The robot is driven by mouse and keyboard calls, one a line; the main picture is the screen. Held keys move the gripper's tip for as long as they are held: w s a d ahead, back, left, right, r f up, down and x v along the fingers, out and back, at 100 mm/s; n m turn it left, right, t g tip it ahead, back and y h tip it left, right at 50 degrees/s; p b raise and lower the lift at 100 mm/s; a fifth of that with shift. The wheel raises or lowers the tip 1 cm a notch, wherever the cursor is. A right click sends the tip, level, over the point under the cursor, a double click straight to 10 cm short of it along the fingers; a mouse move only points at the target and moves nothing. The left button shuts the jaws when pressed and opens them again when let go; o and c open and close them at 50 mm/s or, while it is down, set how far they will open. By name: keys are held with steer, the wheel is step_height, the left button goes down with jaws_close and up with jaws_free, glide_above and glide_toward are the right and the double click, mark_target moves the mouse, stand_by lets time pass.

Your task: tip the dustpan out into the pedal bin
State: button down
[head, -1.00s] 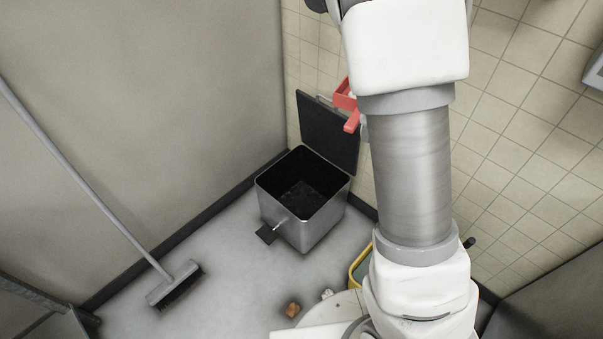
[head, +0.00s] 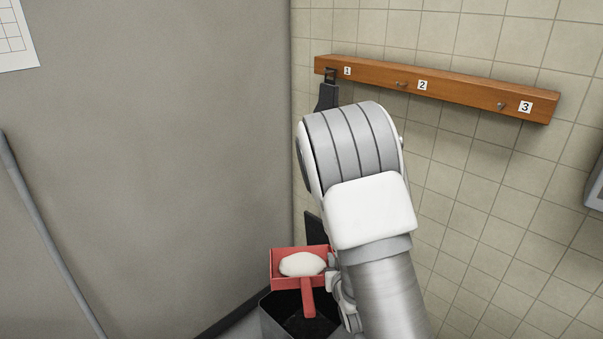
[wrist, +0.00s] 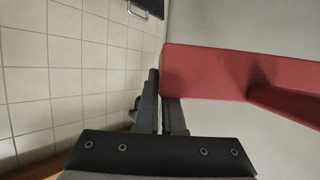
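The red dustpan (head: 283,283) is in the head view, above the pedal bin, looking roughly level. A white heap (head: 302,264) lies in it, and its handle (head: 308,301) points toward me. The pedal bin (head: 270,318) is open below it; its dark lid (head: 313,228) stands up behind. The pan hides part of the bin's mouth. My gripper (head: 334,282) is at the pan's right side. In the wrist view my gripper (wrist: 165,88) is closed on the side edge of the dustpan (wrist: 220,72), one finger partly hidden by it.
A wooden rail (head: 450,88) with numbered hooks runs along the tiled wall; a dark object (head: 327,98) hangs at hook 1. A grey wall stands close on the left, with a broom handle (head: 50,245) in front of it. Some space lies between that wall and the dustpan.

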steer(key=w+a+f+m+g+h+b, duration=0.1)
steer(key=w+f+m+h+b, duration=0.1)
steer(key=w+f+b, duration=0.4)
steer(key=w+f+m+h+b, duration=0.1)
steer(key=w+m+h+b, duration=0.1)
steer(key=w+b, duration=0.35)
steer(key=w+a+f+m+g+h+b, duration=0.1)
steer(key=w+f+h+b, duration=0.2)
steer(key=w, duration=0.5)
steer(key=s+d+f+m+g+y+b, duration=0.1)
steer(key=f+m+g+y+b, duration=0.4)
steer(key=f, duration=1.1)
steer(key=s+d+f+m+g+y+b, duration=0.1)
steer(key=d+f+m+g+y+b, duration=0.2)
steer(key=f+b, duration=0.7)
step_height(320, 180, down, 7)
steer(key=m+g+y, duration=0.2)
steer(key=m+g, duration=0.1)
steer(key=g, duration=0.1)
steer(key=shift+s, duration=0.15)
